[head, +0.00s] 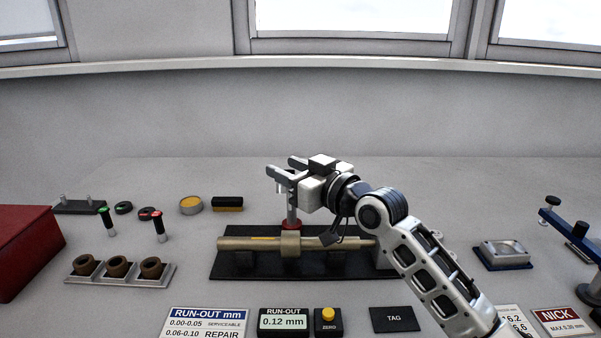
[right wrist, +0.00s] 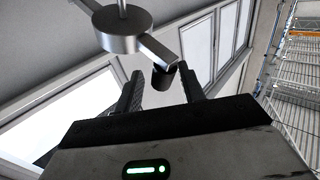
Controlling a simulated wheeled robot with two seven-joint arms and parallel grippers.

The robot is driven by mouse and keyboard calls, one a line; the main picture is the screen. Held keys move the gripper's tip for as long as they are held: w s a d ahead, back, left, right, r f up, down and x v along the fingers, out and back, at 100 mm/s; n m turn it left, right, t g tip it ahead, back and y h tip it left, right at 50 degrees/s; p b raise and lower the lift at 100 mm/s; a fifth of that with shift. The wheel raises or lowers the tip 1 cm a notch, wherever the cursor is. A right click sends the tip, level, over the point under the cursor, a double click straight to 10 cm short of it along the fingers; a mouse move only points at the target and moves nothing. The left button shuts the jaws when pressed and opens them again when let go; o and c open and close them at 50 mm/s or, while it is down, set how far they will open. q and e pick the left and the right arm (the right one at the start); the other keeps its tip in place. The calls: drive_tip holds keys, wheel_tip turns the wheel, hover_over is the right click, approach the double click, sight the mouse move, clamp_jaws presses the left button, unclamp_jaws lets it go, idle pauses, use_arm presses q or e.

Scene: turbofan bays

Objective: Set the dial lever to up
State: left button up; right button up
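The dial stands on a grey post (head: 292,207) with a red collar at its foot, above a brass-coloured shaft on a black base. In the right wrist view its round silver hub (right wrist: 117,42) carries a flat lever (right wrist: 153,49) ending in a black knob (right wrist: 163,77). My right gripper (head: 281,168) is at the top of the post, fingers pointing left. In the right wrist view the knob lies between its two open fingers, with gaps visible on both sides. In the head view the gripper largely hides the lever, so its setting is unclear. My left gripper is out of view.
The brass shaft (head: 255,243) lies across the black base (head: 232,268). In front are a run-out display (head: 284,321), a zero button box (head: 328,321) and a tag plate (head: 394,319). A ring tray (head: 78,280) and red box (head: 22,250) stand left; a blue stand (head: 568,227) stands right.

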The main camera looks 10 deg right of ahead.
drive_tip(key=shift+s+d+f, duration=0.1)
drive_tip(key=shift+s+d, duration=0.15)
use_arm(q)
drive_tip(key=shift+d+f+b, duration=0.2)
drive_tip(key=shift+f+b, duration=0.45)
drive_tip(key=shift+b, duration=0.7)
use_arm(e)
drive_tip(key=v, duration=1.5)
